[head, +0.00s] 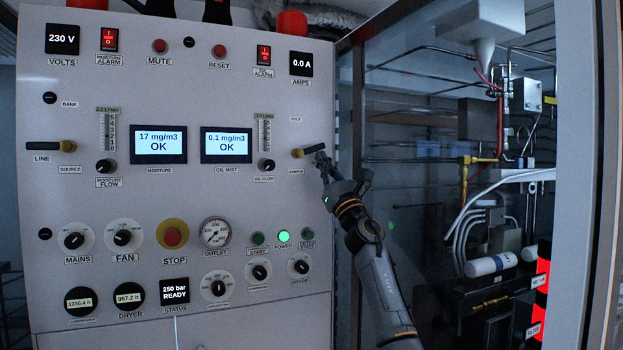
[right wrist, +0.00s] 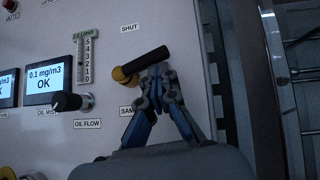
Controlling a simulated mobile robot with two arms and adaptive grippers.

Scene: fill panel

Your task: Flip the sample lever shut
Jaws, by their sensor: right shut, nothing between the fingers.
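The sample lever (head: 308,151) is on the right side of the panel, above the SAMPLE label (head: 296,171). It has a brass pivot and a black handle that points right and slightly up. In the right wrist view the lever (right wrist: 146,63) crosses just above my fingertips. My right gripper (head: 320,158) is shut and empty, with its tips close under the handle. In the right wrist view the gripper (right wrist: 158,76) looks touching or nearly touching the handle; I cannot tell which. A SHUT label (right wrist: 129,28) is above the lever. My left gripper is not in view.
The oil flow knob (head: 266,166) and oil mist display (head: 226,146) are left of the lever. A matching line lever (head: 52,146) is at the panel's far left.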

